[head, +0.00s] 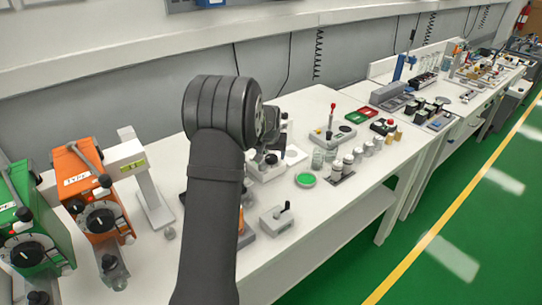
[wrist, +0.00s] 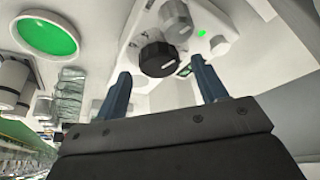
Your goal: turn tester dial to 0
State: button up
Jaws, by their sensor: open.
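In the wrist view a dark ribbed dial (wrist: 157,57) sits on a pale tester (wrist: 140,30) with a small green light and a small dark display. The dial's marks and setting cannot be read. My gripper (wrist: 163,70) is open, with its two blue-grey fingers spread. The dial shows between and just beyond the fingertips. No contact is visible, and the exact gap cannot be told. In the head view my arm covers much of the area around the tester and hides the fingers.
A green round dish (head: 305,180) and several small jars (head: 348,160) stand right of my arm. A small grey box with a black lever (head: 277,218) is near the bench's front edge. Orange (head: 92,190) and green (head: 35,230) dial units stand at left.

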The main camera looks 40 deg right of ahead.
jog(key=shift+x, duration=0.75)
jog(key=c, duration=1)
jog(key=shift+m, duration=0.7)
jog(key=o, duration=1)
jog(key=shift+r, duration=0.1)
jog(key=v, duration=1.7)
jog(key=shift+w+a, duration=0.3)
jog(key=shift+a, duration=0.1)
